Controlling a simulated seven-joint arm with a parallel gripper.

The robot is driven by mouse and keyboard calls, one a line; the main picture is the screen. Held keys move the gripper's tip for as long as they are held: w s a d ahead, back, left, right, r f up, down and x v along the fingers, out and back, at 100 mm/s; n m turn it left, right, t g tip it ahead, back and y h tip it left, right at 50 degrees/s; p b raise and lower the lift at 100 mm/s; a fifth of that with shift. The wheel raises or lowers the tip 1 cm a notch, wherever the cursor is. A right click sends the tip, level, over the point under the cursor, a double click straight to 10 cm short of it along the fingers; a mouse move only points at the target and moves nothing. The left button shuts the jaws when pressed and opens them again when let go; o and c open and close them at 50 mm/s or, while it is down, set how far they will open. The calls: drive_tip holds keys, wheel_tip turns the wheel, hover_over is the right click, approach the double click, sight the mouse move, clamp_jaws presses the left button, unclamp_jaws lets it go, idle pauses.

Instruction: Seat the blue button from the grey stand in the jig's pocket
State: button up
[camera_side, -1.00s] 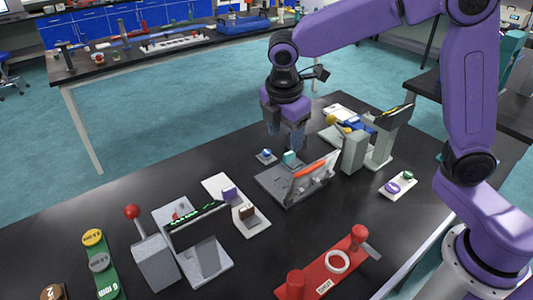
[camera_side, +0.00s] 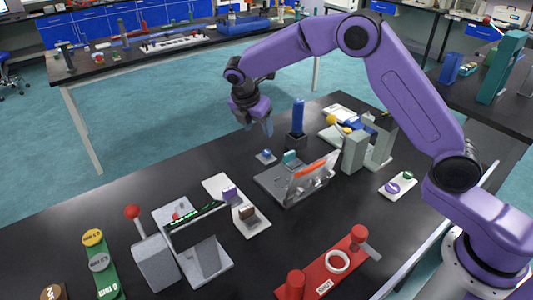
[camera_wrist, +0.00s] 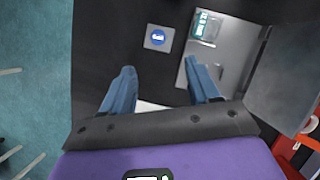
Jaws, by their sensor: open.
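The blue button (camera_side: 266,151) sits on a small square grey stand (camera_side: 260,159). In the wrist view the button (camera_wrist: 158,36) is round with a white mark, on its pale stand (camera_wrist: 149,44). My gripper (camera_side: 257,127) is open and empty, in the air above and slightly left of the stand. In the wrist view the button lies ahead of the gap between my fingertips (camera_wrist: 160,68). A grey fixture that looks like the jig (camera_side: 269,180) is right of the stand, with a teal block (camera_side: 290,157) and a raised, tilted plate with an orange bar (camera_side: 310,168). I cannot make out its pocket.
A blue post (camera_side: 298,115) stands in a dark holder behind the jig. A grey upright device (camera_side: 355,152) is to the right. A white plate (camera_side: 250,224) with purple and brown blocks is front left, and a red fixture (camera_side: 325,275) in front. The table left of the stand is clear.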

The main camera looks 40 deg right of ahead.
sight(266, 152)
drive_tip(key=x, duration=1.1)
drive_tip(key=shift+w+f, duration=0.15)
drive_tip(key=shift+f, duration=0.25)
clamp_jaws()
